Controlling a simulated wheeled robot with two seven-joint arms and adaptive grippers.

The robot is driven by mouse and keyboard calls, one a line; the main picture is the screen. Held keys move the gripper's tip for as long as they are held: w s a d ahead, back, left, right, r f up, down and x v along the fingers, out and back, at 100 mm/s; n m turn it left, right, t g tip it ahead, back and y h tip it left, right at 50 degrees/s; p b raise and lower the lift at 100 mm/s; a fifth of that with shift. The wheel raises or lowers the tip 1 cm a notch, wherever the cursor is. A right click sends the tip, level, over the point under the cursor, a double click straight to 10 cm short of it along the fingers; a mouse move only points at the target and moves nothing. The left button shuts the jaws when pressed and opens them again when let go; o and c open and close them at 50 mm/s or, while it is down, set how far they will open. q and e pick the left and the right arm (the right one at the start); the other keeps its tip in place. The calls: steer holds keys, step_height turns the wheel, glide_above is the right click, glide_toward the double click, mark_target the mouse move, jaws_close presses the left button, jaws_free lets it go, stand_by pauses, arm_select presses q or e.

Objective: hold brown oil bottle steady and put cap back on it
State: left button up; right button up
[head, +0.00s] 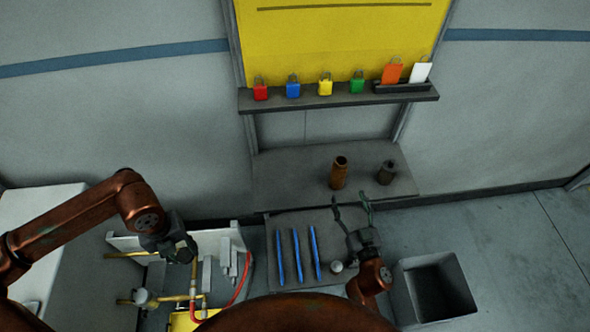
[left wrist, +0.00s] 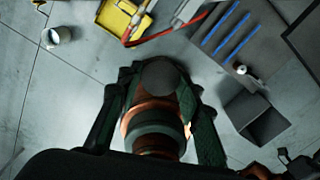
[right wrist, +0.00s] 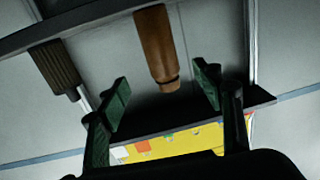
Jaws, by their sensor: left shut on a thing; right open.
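The brown oil bottle (head: 339,174) stands upright and uncapped on the grey shelf. It appears upside down in the right wrist view (right wrist: 154,45). My right gripper (head: 349,203) is open and empty just in front of the bottle. In the right wrist view the bottle lies between and beyond the fingertips, with no visible contact. My left gripper (head: 186,250) is far to the left, above the fixture with yellow pipes. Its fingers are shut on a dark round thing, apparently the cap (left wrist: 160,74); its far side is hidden.
A dark ribbed container (head: 386,173) stands right of the bottle on the grey shelf (head: 285,180). Below, blue sticks (head: 297,255) and a small pale round thing (head: 337,267) lie on a panel. A grey bin (head: 432,290) is at right. Coloured padlocks line the upper ledge (head: 300,102).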

mark_target(341, 178)
steer(key=shift+w, duration=0.1)
arm_select(q)
steer(key=shift+f+b, duration=0.3)
steer(key=shift+f, duration=0.1)
arm_select(e)
steer(key=w, duration=0.6)
steer(key=shift+w+a, duration=0.2)
steer(key=shift+a, duration=0.15)
steer(key=shift+w, duration=0.1)
arm_select(q)
steer(key=shift+f, duration=0.3)
arm_select(e)
steer(key=w, duration=0.5)
steer(key=shift+a+r, duration=0.1)
steer(key=shift+a, duration=0.3)
steer(key=shift+c, duration=0.3)
